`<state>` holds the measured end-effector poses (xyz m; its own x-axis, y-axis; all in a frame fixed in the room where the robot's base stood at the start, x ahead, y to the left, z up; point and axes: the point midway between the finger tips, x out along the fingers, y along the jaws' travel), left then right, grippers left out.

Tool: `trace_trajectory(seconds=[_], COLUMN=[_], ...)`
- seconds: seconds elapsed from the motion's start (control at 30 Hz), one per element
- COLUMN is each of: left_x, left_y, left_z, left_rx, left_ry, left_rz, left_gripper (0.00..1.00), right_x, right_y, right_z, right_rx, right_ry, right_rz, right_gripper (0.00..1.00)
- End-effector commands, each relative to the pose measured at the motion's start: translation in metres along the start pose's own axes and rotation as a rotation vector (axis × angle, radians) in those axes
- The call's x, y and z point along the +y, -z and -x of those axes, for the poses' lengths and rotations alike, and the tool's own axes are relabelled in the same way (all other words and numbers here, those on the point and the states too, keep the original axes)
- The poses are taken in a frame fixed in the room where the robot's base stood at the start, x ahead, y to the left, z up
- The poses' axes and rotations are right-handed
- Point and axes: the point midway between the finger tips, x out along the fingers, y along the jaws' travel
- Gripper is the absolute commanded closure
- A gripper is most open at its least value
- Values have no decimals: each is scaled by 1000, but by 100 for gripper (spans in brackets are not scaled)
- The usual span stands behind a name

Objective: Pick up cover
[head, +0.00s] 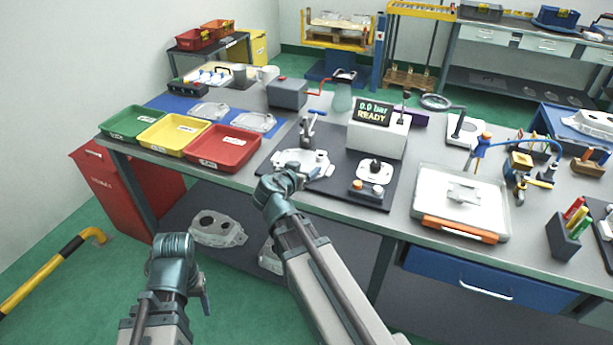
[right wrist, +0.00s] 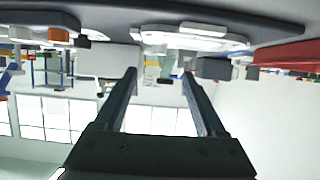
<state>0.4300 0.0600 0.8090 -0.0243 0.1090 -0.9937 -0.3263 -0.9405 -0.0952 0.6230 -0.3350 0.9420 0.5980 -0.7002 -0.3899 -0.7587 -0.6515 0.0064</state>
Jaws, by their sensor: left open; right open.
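Two flat grey castings that look like covers lie on the blue mat at the back left of the bench: one cover (head: 208,110) and, to its right, another cover (head: 253,122). A larger pale casting (head: 300,160) sits on the dark fixture plate. My right gripper (head: 292,180) is at the bench's front edge, just in front of that casting. In the right wrist view, its two fingers (right wrist: 165,88) are apart with nothing between them. The casting (right wrist: 195,40) shows there inverted, beyond the fingertips. My left gripper (head: 204,290) is low, in front of the bench, its fingers mostly hidden.
Green (head: 132,122), yellow (head: 172,134) and red (head: 222,148) bins line the bench's left front. A display box (head: 378,132) reads "0.0 bar READY". A white plate with a black knob (head: 376,170) lies right of the casting. A lidded tray (head: 460,200) stands further right.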

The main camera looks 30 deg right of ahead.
Motion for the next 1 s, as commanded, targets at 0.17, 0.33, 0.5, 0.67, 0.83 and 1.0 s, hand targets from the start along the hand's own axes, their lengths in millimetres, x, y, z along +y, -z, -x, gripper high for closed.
trace_trajectory(seconds=[0.17, 0.33, 0.5, 0.67, 0.83, 1.0], left_x=[0, 1, 2, 3, 3, 3], left_y=[0, 1, 2, 2, 2, 2], left_z=[-2, -14, -26, -32, -33, -34], left_rx=[0, 0, 0, 0, 0, 0], left_ry=[0, 0, 0, 0, 0, 0], left_rz=[0, 0, 0, 0, 0, 0], left_gripper=[36, 36, 36, 36, 36, 36], right_x=[0, -1, -1, 0, 0, 0], right_y=[2, 0, 0, 2, 3, 3], right_z=[-5, -32, -64, -83, -88, -90], right_rx=[11, 9, 9, 8, 8, 8], right_ry=[1, -2, -2, 0, 1, 0], right_rz=[-9, -10, -9, -9, -7, -7], right_gripper=[28, 28, 28, 28, 28, 28])
